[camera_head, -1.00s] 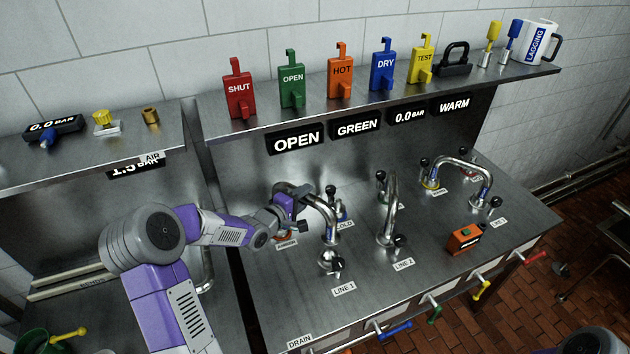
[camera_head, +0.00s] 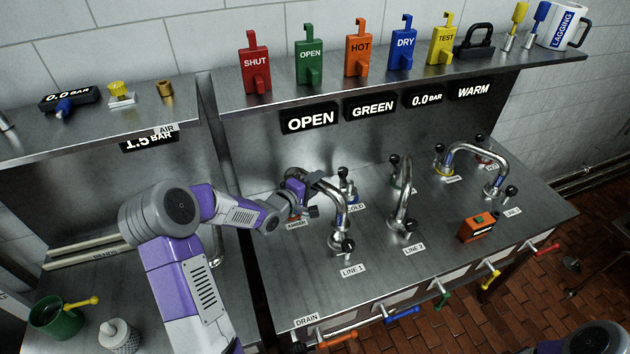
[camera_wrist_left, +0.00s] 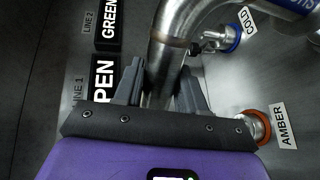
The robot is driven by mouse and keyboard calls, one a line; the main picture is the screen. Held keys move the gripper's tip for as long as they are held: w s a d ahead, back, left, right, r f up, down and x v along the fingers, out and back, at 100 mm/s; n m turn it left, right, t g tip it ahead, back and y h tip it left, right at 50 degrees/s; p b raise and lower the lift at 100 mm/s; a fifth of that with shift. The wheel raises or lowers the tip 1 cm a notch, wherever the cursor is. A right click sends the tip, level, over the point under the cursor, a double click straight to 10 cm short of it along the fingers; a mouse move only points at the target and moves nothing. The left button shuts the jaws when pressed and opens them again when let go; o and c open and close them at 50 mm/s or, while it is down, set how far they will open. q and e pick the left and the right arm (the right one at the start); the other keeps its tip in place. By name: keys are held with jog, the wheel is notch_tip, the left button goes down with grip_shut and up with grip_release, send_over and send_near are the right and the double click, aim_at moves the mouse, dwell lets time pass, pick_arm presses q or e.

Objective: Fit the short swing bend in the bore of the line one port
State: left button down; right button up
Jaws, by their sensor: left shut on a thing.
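The short swing bend (camera_head: 334,190) is a shiny curved steel pipe with a blue band. My left gripper (camera_head: 309,199) is shut on its left leg, above the amber port (camera_head: 296,217). The wrist view shows the bend (camera_wrist_left: 180,28) running down between the fingers of my left gripper (camera_wrist_left: 160,92). The bend's other leg points down at the line one port (camera_head: 341,246), which has a black-knobbed valve. That end appears to meet the port top; I cannot tell whether it is inside the bore. My right gripper is out of view.
The cold port (camera_head: 352,197) stands close behind the bend. A pipe (camera_head: 403,208) rises at line two, and another bend (camera_head: 474,152) stands farther right. An orange box (camera_head: 477,227) sits on the bench.

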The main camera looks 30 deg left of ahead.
pick_arm(q)
notch_tip(320, 180, down, 3)
jog(key=shift+r+b, duration=0.1)
jog(key=shift+b, duration=0.7)
jog(key=shift+p, duration=0.5)
dwell(1.0)
jog(key=shift+f+b, duration=1.1)
jog(key=shift+f, duration=0.55)
jog(key=c, duration=0.6)
grip_release()
jog(key=shift+o, duration=0.2)
jog(key=shift+s+f, duration=0.1)
jog(key=v, duration=0.7)
jog(key=shift+s+p, duration=0.2)
jog(key=shift+p, duration=0.2)
jog(key=shift+a, duration=0.1)
